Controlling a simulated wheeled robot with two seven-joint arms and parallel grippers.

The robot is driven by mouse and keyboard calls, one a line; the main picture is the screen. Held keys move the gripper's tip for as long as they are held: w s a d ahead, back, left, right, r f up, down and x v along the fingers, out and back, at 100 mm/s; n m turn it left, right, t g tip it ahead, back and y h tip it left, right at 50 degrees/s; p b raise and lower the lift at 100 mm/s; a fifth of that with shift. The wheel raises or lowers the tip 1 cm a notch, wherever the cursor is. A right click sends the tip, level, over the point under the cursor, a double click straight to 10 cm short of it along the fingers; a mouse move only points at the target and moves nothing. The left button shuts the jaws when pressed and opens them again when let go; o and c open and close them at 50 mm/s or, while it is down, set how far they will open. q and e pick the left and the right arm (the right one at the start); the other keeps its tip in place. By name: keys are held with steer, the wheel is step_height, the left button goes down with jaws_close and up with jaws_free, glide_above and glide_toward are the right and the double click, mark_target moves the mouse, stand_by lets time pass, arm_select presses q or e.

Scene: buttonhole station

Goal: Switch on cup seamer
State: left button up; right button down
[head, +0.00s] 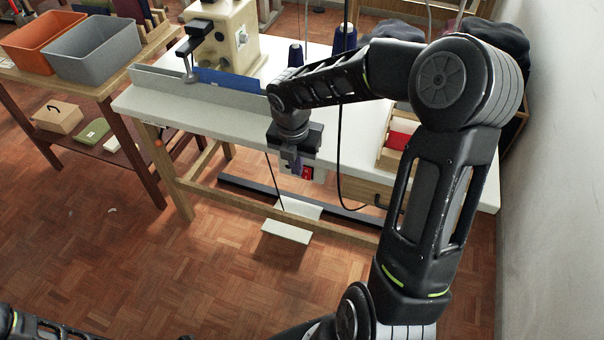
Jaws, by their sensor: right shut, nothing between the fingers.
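The cup seamer (232,32) is a beige machine with a black front part, standing on a white-topped table (235,120). A switch box with a red part (307,173) is mounted under the table's front edge. My right gripper (291,168) points down at that edge, shut and empty. It is just left of the red part in the picture and covers some of the box. I cannot tell whether it touches the box. Only a dark part of my left arm shows at the bottom left; its gripper is out of view.
A grey bin (93,52) and an orange bin (42,38) stand on a wooden bench at the left. A pedal (287,231) is below the table. Dark blue thread cones (345,38) stand behind my right arm. A black cable hangs beside the gripper. A white wall closes off the right.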

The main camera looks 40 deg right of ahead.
mark_target(304, 175)
steer(key=shift+w+d+f+b, duration=0.2)
steer(key=shift+w+d+f, duration=0.4)
steer(key=shift+f, duration=1.1)
steer(key=shift+w+d+f+b, duration=0.2)
steer(key=shift+w+d+f, duration=0.45)
steer(key=shift+f, duration=1.1)
steer(key=shift+w+d+f+b, duration=0.25)
steer(key=shift+d+f, duration=0.65)
steer(key=shift+f, duration=0.8)
steer(key=shift+w+d+p, duration=0.15)
steer(key=shift+d+p, duration=0.05)
steer(key=shift+p, duration=0.2)
steer(key=shift+f, duration=0.15)
